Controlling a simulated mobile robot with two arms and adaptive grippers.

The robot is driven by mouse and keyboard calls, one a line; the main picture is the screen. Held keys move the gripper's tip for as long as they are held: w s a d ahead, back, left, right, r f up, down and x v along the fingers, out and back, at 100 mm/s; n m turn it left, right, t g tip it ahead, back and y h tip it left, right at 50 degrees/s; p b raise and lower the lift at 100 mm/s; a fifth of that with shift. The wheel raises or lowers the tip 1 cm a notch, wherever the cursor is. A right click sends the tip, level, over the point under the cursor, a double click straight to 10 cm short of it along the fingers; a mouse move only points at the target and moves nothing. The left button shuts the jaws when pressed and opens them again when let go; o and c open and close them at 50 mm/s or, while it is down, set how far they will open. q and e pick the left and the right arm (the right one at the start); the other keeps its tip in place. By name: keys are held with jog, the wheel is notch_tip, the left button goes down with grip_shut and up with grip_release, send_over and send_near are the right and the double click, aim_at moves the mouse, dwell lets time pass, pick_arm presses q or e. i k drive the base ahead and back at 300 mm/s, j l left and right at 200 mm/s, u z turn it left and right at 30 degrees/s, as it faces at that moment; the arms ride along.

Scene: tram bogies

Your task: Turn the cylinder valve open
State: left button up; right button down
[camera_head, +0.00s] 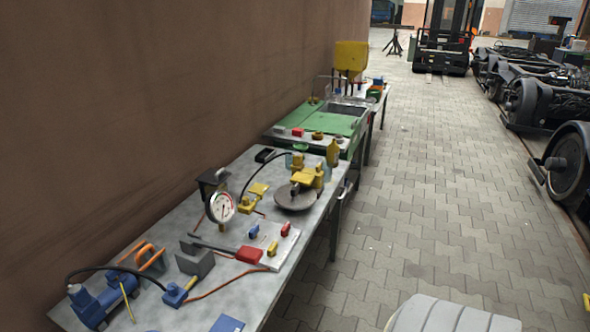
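I cannot pick out a cylinder valve for certain. A blue cylinder-like device (100,301) with a black hose lies at the near left end of the grey workbench (190,305). The hose runs to a small blue fitting (175,295). A round pressure gauge (221,207) with a white face stands upright farther along the bench, in front of a dark block. Yellow parts (307,176) sit by a grey disc (295,197), with another black hose near them. Neither of my grippers is in view.
A brown wall (150,90) borders the bench on the left. Beyond it stand a green-topped bench (320,121) and a yellow container (351,56). The paved floor (430,180) is clear down the middle. Bogies with wheels (568,160) line the right; a forklift (444,45) stands at the back.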

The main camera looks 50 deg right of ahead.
aim_at(253, 234)
jog(key=z, duration=1.45)
